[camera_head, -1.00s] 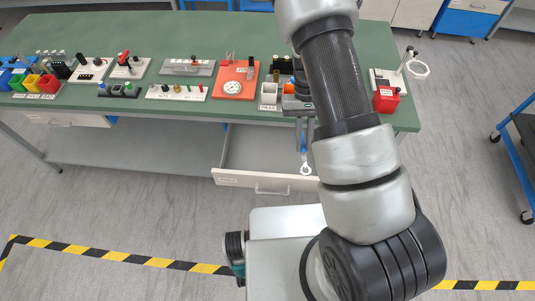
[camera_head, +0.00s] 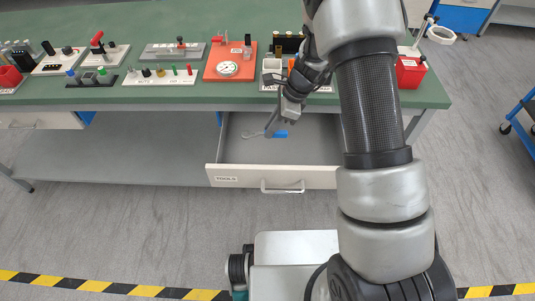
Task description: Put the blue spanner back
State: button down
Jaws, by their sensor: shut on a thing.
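The blue spanner (camera_head: 281,134) lies roughly level within the outline of the open drawer (camera_head: 230,155), its silver end pointing left. My gripper (camera_head: 271,130) reaches down from the bench's front edge and is shut on the spanner near the middle of its length. The fingers cover part of the handle. I cannot tell whether the spanner touches the drawer floor. The drawer's front carries a label reading TOOLS, and the drawer looks otherwise empty where it shows.
The green bench (camera_head: 150,93) stands above the drawer. My arm hides part of the right side.

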notch_tip(320, 180, down, 9)
jog(key=shift+r+b, duration=0.1)
jog(key=shift+b, duration=1)
jog(key=c, duration=1.7)
grip_release()
jog(key=shift+c, duration=0.2)
